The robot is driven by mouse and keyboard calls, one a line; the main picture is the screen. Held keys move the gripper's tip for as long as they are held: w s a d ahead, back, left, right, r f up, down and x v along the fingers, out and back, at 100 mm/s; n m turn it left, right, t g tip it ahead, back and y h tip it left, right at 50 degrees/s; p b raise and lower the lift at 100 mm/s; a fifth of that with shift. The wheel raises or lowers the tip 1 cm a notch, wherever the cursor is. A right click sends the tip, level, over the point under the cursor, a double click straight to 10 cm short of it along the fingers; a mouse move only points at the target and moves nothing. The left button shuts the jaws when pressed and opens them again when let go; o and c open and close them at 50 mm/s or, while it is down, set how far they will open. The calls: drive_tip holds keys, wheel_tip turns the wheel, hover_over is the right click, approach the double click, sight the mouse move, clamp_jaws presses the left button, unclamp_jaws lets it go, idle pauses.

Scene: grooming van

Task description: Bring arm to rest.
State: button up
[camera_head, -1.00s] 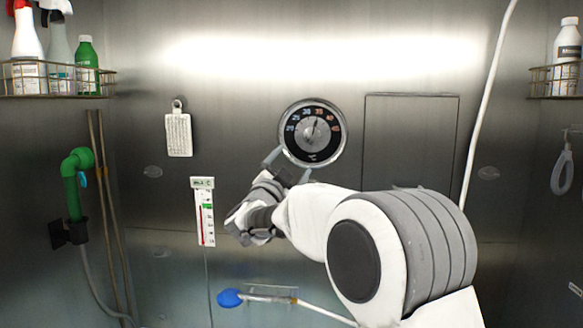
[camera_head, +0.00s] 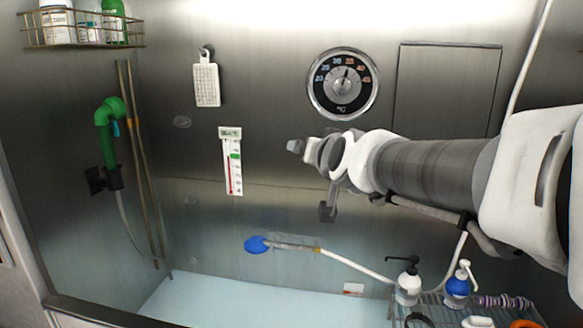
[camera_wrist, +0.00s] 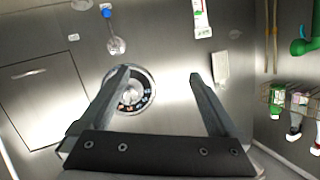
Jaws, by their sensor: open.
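My gripper (camera_head: 311,178) is open and empty, with its two grey fingers spread apart. In the head view my arm reaches in from the right edge, and the gripper shows below and left of the round temperature dial (camera_head: 342,83). The dial (camera_wrist: 140,92) lies behind the left finger there, partly hidden. I cannot tell how far the fingers are from the wall.
A thermometer strip (camera_head: 231,162) and a white hanging tag (camera_head: 206,85) are on the wall. A green shower head (camera_head: 107,115) hangs left. Pump bottles (camera_head: 408,284) stand on a rack lower right. The pale tub floor (camera_head: 220,300) looks clear.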

drive_tip(key=s+d+f+g, duration=0.3)
drive_tip(key=s+f, duration=0.3)
drive_tip(key=s, duration=0.3)
drive_tip(key=s+d+f+n+g+h, duration=0.1)
drive_tip(key=s+d+f+g, duration=0.2)
drive_tip(key=s+f, duration=0.3)
drive_tip(key=s+d+f+g+h, duration=0.1)
drive_tip(key=s+d+f+g, duration=0.2)
drive_tip(key=s, duration=0.9)
wheel_tip(320, 180, down, 3)
drive_tip(key=shift+s+d+r+n, duration=0.1)
drive_tip(key=shift+s+d+n, duration=0.2)
drive_tip(key=shift+s, duration=0.1)
